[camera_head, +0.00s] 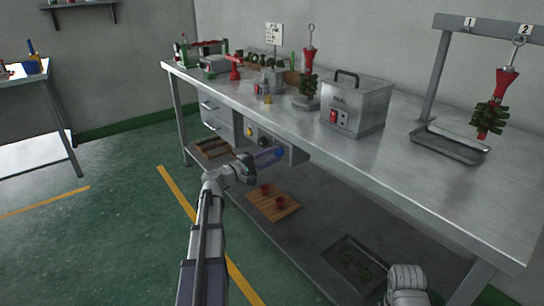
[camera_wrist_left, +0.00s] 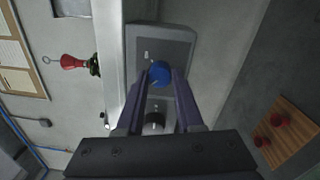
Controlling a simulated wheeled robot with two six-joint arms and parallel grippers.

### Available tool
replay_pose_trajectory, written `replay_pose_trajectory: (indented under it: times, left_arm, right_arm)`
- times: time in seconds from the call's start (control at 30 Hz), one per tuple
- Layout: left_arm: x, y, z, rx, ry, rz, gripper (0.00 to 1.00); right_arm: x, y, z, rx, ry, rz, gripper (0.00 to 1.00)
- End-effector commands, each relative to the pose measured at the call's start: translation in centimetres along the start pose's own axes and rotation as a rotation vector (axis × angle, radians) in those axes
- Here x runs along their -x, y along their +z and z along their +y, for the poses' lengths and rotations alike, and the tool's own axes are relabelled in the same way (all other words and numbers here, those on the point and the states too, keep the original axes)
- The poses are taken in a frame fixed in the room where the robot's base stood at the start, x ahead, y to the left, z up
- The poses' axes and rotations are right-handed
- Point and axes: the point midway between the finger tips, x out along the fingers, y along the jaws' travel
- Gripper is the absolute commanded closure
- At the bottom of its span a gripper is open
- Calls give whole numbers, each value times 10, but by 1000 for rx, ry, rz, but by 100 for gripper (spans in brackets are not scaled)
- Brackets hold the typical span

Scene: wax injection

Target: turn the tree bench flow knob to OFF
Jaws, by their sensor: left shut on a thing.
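A grey control panel (camera_head: 297,156) is fixed under the front edge of the steel bench, with a blue knob (camera_wrist_left: 160,73) and a black knob (camera_wrist_left: 154,122) on its face. My left gripper (camera_head: 270,156) reaches the panel from the front. In the left wrist view its two dark fingers (camera_wrist_left: 160,82) stand on either side of the blue knob and are shut on it. The black knob sits between the fingers, nearer the palm in that picture. I cannot read any marking that tells the knob's setting.
The bench top (camera_head: 400,160) carries a steel box (camera_head: 353,105), wax trees and tools. Drawers (camera_head: 215,118) are left of the panel. A wooden board (camera_head: 274,208) with red cups and a tray (camera_head: 350,265) lie on the lower shelf. The green floor in front is clear.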

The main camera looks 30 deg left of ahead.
Motion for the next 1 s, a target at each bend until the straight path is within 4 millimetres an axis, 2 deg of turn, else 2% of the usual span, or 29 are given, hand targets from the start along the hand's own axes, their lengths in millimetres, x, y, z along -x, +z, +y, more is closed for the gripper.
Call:
replay_pose_trajectory:
  times: [0.47,0.5,0.77,1.0]
  left_arm:
    - [0,-1,0,14,0,2,100]
    - [0,-1,0,14,0,2,63]
    - [0,0,0,13,0,1,34]
    - [1,0,0,13,0,1,34]
  right_arm:
    - [0,0,0,0,0,0,50]
    - [0,0,0,0,0,0,50]
    - [0,0,0,0,0,0,50]
    - [0,0,0,0,0,0,50]
